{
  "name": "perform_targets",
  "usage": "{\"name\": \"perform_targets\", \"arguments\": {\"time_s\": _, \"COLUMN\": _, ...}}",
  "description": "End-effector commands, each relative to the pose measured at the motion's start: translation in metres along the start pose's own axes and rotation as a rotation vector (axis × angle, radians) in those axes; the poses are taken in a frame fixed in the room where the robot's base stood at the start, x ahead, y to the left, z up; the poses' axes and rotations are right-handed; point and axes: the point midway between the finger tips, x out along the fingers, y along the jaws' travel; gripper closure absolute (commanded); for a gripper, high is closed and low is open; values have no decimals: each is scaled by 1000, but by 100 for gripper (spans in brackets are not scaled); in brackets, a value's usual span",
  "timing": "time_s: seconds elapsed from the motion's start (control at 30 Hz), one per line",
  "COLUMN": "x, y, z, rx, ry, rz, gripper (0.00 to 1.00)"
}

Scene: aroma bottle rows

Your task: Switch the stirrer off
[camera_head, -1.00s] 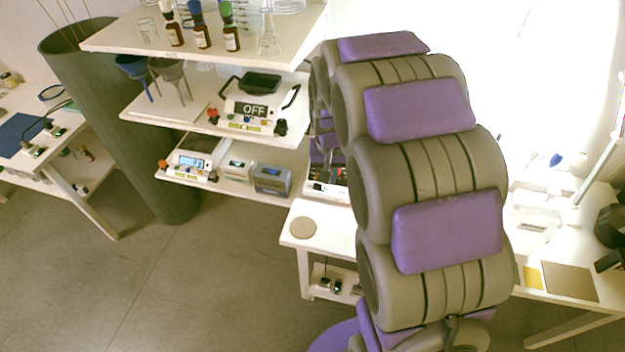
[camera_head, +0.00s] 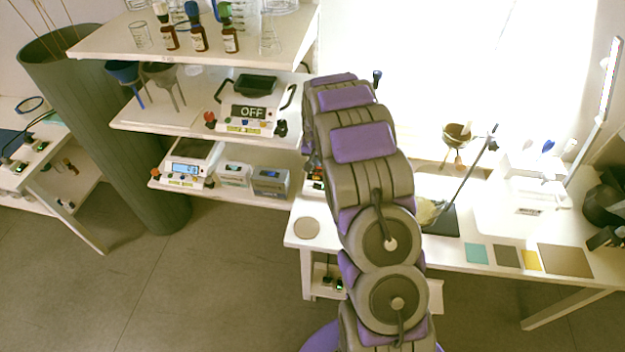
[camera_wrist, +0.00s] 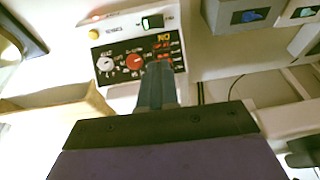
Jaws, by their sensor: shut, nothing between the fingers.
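In the wrist view, a white device (camera_wrist: 118,30) with a black front panel shows upside down. It has a grey knob (camera_wrist: 105,64), a red knob (camera_wrist: 134,61), red-lit readouts and a yellow "ON" sign (camera_wrist: 164,38). A green-lit rocker switch (camera_wrist: 152,22) sits on its white face. I take it for the stirrer. My gripper (camera_wrist: 160,70) is shut and empty, with its fingertips in front of the panel, right of the red knob; I cannot tell whether they touch. In the head view my arm hides the gripper and most of this device (camera_head: 314,182).
A device with an "OFF" sign (camera_head: 248,112) stands on the middle shelf. A balance (camera_head: 187,168) and boxes (camera_head: 270,181) fill the lower shelf; bottles (camera_head: 198,37) stand above. A tan box (camera_wrist: 60,110) lies left in the wrist view. The right table (camera_head: 470,225) holds coloured squares.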

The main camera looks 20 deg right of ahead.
Motion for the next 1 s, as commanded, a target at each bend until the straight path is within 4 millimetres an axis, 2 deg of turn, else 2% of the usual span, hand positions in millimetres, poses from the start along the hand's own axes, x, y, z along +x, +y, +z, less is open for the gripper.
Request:
{"name": "perform_targets", "arguments": {"time_s": 0.57, "x": 9, "y": 0, "z": -1, "rx": 2, "ry": 1, "rz": 1, "gripper": 100}}
{"name": "perform_targets", "arguments": {"time_s": 0.77, "x": 33, "y": 0, "z": 1, "rx": 3, "ry": -3, "rz": 1, "gripper": 100}}
{"name": "perform_targets", "arguments": {"time_s": 1.0, "x": 76, "y": 2, "z": 1, "rx": 3, "ry": -5, "rz": 2, "gripper": 100}}
